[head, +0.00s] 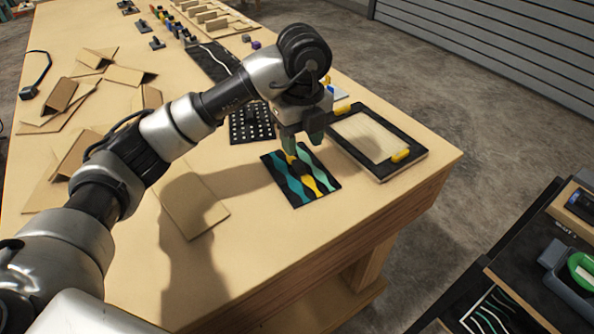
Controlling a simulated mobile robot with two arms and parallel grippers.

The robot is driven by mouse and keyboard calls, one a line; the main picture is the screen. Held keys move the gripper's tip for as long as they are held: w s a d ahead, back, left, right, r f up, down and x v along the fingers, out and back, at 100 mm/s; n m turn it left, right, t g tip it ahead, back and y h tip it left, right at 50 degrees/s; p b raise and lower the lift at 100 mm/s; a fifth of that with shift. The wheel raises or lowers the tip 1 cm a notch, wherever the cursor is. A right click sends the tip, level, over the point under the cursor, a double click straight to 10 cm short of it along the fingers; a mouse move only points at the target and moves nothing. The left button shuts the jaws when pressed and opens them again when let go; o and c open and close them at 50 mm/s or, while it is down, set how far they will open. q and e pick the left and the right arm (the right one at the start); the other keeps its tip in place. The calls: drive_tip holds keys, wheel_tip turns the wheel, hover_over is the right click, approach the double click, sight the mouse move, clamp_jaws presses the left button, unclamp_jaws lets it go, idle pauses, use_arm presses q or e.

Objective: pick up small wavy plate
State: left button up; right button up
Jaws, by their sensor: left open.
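The small wavy plate (302,187) is a dark rectangle with teal and yellow wavy bands. It lies flat on the wooden table (262,242) near its right front edge. My left gripper (301,146) points down over the far edge of the plate, with its jaws open. The gripper hides a little of the plate's far edge. I cannot tell whether the fingertips touch it. My right gripper is not in view.
A black-framed panel (418,163) with yellow pieces lies just right of the plate. A black perforated board (244,127) is behind it. A flat cardboard piece (193,206) lies to the left. A dark shelf unit (519,268) stands across a floor gap.

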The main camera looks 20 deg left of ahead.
sight(299, 164)
use_arm(q)
drive_tip(key=shift+a+f, duration=0.15)
drive_tip(key=shift+f, duration=0.55)
wheel_tip(299, 164, down, 5)
drive_tip(key=shift+a+r+p, duration=0.15)
drive_tip(key=shift+r+p, duration=0.05)
drive_tip(key=shift+p, duration=0.25)
drive_tip(key=shift+c, duration=0.8)
clamp_jaws()
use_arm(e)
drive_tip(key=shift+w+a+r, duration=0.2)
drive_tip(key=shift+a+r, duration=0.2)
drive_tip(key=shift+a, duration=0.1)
